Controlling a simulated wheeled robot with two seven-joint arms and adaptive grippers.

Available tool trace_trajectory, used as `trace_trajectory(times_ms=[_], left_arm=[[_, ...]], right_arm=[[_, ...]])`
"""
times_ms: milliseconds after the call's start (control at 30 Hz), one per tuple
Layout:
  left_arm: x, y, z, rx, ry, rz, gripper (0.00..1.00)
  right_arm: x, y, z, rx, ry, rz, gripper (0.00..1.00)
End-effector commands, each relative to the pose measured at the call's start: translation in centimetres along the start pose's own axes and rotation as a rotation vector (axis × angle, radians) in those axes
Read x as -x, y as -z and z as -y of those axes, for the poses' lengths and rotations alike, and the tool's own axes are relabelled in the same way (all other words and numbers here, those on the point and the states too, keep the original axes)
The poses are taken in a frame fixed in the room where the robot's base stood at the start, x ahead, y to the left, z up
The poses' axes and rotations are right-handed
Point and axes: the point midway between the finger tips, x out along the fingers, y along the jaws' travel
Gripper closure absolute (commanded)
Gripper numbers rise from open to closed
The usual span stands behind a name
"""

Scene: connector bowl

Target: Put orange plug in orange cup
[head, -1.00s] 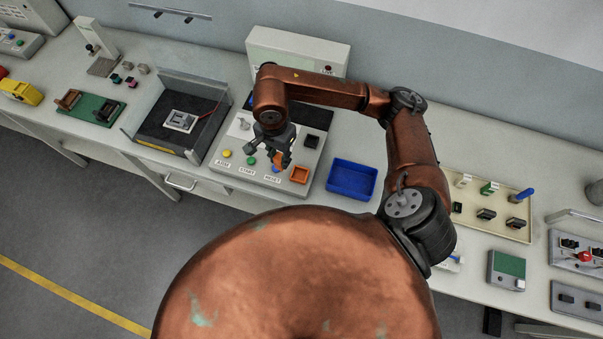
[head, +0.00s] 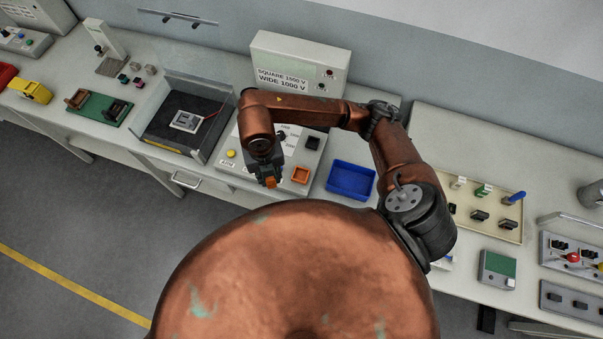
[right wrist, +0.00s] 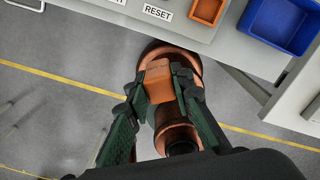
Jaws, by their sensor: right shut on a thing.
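The orange plug (head: 270,183) is a small orange block. My right gripper (head: 265,174) is shut on it, near the front edge of the sloped test panel (head: 222,162). In the right wrist view the plug (right wrist: 160,82) sits between the two fingers, with floor and my own body behind it. The orange cup (head: 300,174) is a small square open box on the panel, to the right of the gripper and apart from it. It also shows at the top of the right wrist view (right wrist: 207,11). My left gripper is not in view.
A blue bin (head: 350,181) stands right of the orange cup. A black cup (head: 313,143) is behind it. A yellow button (head: 231,154) is on the panel's left. A clear-walled box (head: 184,122) stands further left, and a grey meter box (head: 300,62) is behind.

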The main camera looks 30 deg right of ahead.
Motion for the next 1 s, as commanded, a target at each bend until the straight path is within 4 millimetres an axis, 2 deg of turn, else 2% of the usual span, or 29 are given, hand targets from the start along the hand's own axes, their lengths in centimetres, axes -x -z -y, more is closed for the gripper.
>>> trace_trajectory(times_ms=[100,200,300,467,567,867,1000], left_arm=[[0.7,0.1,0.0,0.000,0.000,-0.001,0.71],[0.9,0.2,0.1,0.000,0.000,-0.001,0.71],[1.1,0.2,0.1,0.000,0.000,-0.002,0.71],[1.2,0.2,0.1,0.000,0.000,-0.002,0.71],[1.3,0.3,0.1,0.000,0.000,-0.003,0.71],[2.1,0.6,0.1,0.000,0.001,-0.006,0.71],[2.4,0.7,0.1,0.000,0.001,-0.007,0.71]], right_arm=[[0.5,0.7,-0.6,-0.234,-0.004,0.001,1.00],[0.7,1.1,-0.9,-0.396,-0.006,0.001,1.00],[0.8,1.4,-1.1,-0.511,-0.007,0.001,1.00],[0.6,1.3,-0.8,-0.598,-0.006,0.000,1.00],[-0.1,0.7,0.5,-0.612,-0.004,-0.002,1.00],[-3.1,-2.9,6.7,-0.612,0.000,0.000,1.00],[-5.7,-3.9,8.5,-0.609,-0.001,-0.001,1.00]])
